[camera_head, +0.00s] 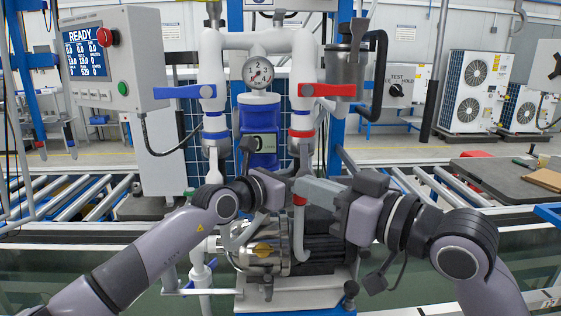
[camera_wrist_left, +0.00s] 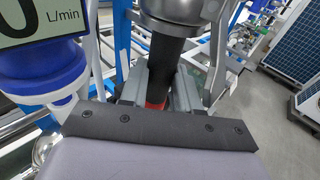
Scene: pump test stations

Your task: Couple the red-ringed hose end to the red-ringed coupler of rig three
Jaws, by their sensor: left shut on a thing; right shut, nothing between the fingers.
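The red-ringed coupler (camera_head: 302,148) is a metal collar under a red band on the right-hand pipe of the rig. My left gripper (camera_wrist_left: 157,92) is shut on the red-ringed hose end (camera_wrist_left: 168,68), a black sleeve with a red ring, directly below the coupler's metal collar (camera_wrist_left: 185,12). The sleeve's top meets or enters the collar; I cannot tell whether it is locked. A red part and pale hose (camera_head: 299,225) show below the grippers in the head view. My right gripper (camera_head: 299,186) is shut and empty, its fingers pointing left in front of the hose end.
A blue-handled valve (camera_head: 185,92) and red-handled valve (camera_head: 328,90) sit above, with a gauge (camera_head: 258,72) between. A blue flow meter (camera_head: 259,140) stands close left of the coupler. The pump (camera_head: 262,250) is below. A control box (camera_head: 112,58) reads READY.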

